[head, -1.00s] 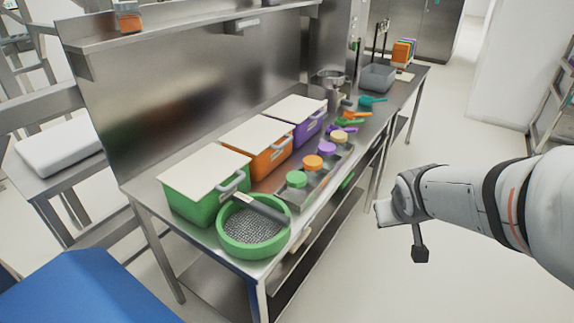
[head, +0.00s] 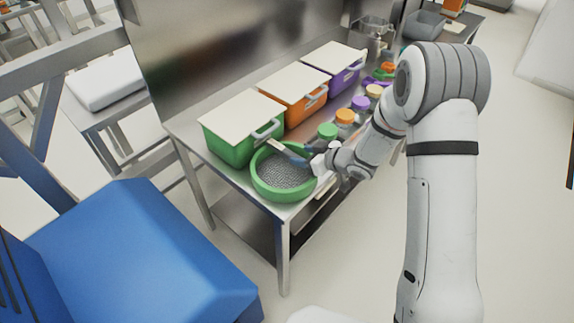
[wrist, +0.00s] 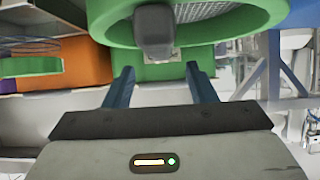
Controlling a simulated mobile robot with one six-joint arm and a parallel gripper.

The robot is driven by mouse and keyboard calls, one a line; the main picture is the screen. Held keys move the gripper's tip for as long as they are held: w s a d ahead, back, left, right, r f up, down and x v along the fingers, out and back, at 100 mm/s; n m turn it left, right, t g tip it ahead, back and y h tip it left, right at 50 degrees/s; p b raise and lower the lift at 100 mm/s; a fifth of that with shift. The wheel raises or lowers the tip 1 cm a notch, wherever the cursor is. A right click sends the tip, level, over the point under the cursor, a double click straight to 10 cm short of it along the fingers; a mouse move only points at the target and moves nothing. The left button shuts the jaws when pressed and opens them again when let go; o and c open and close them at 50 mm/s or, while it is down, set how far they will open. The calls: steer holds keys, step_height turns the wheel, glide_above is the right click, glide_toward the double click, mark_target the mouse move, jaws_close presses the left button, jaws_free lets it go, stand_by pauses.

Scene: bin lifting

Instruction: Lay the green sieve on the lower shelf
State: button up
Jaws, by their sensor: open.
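The green sieve (head: 262,189) lies on the near corner of the steel worktop, beside the green bin. It is a round green ring with a grey mesh. It also shows at the top of the wrist view (wrist: 120,27), with its dark grey handle (wrist: 153,35) pointing towards me. My gripper (head: 298,154) is at the handle's side of the sieve. In the wrist view my gripper (wrist: 158,70) is open, its two blue fingers apart below the handle end; contact cannot be told. The lower shelf (head: 238,216) runs under the worktop and is partly hidden.
Green (head: 232,150), orange (head: 297,115) and purple (head: 347,75) lidded bins stand along the back of the worktop. Several colour-lidded jars, such as the green one (head: 327,131), stand near my arm. A blue object (head: 140,250) fills the lower left.

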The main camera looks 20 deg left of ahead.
mark_target(292, 154)
steer(key=shift+p+x, duration=1.15)
steer(key=shift+x, duration=1.9)
steer(key=shift+f, duration=0.1)
steer(key=shift+c, duration=0.4)
jaws_close()
